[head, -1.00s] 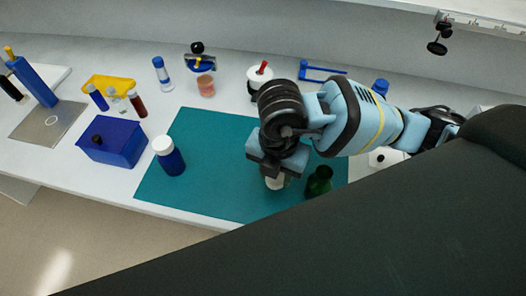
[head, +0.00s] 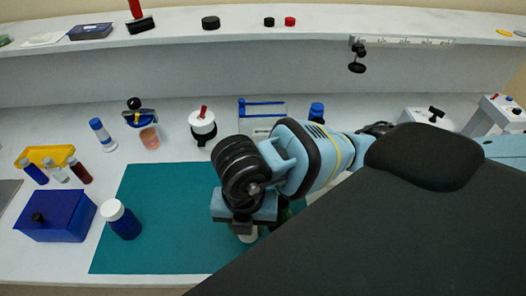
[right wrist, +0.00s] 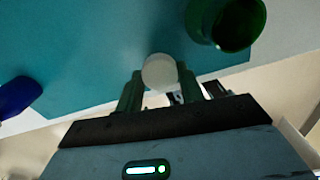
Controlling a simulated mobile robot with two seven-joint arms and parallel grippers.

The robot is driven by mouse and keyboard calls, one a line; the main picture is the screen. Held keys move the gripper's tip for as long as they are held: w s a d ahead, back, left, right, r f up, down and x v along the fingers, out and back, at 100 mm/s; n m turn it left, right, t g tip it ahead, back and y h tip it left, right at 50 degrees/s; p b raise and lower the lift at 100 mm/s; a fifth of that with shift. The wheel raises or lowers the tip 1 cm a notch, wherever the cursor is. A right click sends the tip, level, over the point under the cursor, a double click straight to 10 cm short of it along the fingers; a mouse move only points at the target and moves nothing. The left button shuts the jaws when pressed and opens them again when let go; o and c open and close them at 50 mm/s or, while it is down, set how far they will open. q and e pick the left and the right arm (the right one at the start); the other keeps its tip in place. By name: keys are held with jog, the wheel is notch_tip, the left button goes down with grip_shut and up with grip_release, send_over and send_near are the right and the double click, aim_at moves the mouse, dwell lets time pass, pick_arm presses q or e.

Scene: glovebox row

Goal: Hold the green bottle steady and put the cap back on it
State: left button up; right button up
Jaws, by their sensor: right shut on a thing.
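My right gripper (head: 246,224) is shut on a white cap (right wrist: 159,72) and holds it over the teal mat. The cap also shows below the jaws in the head view (head: 248,237). The green bottle (right wrist: 228,22) stands beside the cap in the right wrist view, apart from it, with its mouth open. In the head view the bottle is mostly hidden behind my right gripper and arm. My left gripper is not in view.
A blue bottle with a white lid (head: 123,221) stands on the left of the teal mat (head: 160,250). A blue box (head: 55,218) and several vials lie further left. A white jar (head: 202,127) stands behind. The mat between is clear.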

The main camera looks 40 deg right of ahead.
jog(key=n, duration=0.4)
jog(key=w+n, duration=0.1)
jog(key=n, duration=0.1)
jog(key=shift+d+r, duration=0.2)
jog(key=shift+d, duration=0.2)
jog(key=n, duration=0.5)
jog(key=shift+w+d+r+n, duration=0.15)
jog(key=shift+w+d+n, duration=0.15)
jog(key=shift+w+d, duration=0.05)
jog(key=n, duration=0.4)
jog(key=w+n, duration=0.1)
jog(key=n, duration=0.1)
jog(key=shift+d+r, duration=0.25)
jog(key=shift+d, duration=0.15)
jog(key=w+d+r+n, duration=0.1)
jog(key=n, duration=0.8)
jog(key=w+d+r+n, duration=0.1)
jog(key=n, duration=0.7)
jog(key=w+d+n, duration=0.1)
jog(key=n, duration=0.8)
jog(key=shift+w+d+r+n, duration=0.3)
jog(key=shift+d+r, duration=0.05)
jog(key=shift+r, duration=0.05)
